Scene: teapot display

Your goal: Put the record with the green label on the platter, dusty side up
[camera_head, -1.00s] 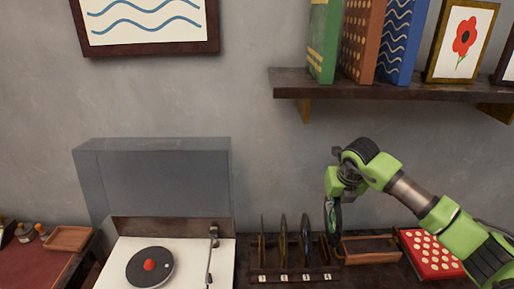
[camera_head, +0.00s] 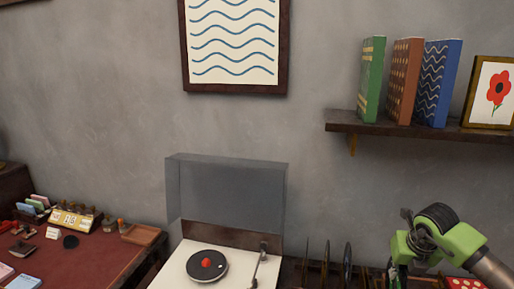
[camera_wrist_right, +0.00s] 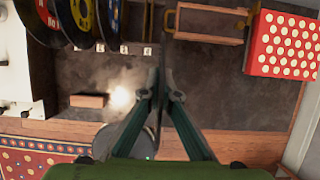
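My right gripper (camera_wrist_right: 163,94) is closed on a thin dark disc, the record (camera_wrist_right: 162,58), seen edge-on between its fingertips in the right wrist view. In the head view a sliver of the record (camera_head: 394,275) hangs below the green gripper, at the lower right; which side is dusty cannot be told. The black platter (camera_head: 219,270) lies on the white turntable (camera_head: 172,280), left of the gripper, with a small red piece at its centre. The turntable's clear lid stands open. My left gripper is not in view.
Several records stand in a numbered rack (camera_wrist_right: 122,49) between turntable and right gripper. A wooden tray (camera_wrist_right: 208,25) and a red dotted box (camera_wrist_right: 285,45) lie right of it. The tonearm (camera_head: 259,266) is at the platter's right. A shelf (camera_head: 430,132) hangs above.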

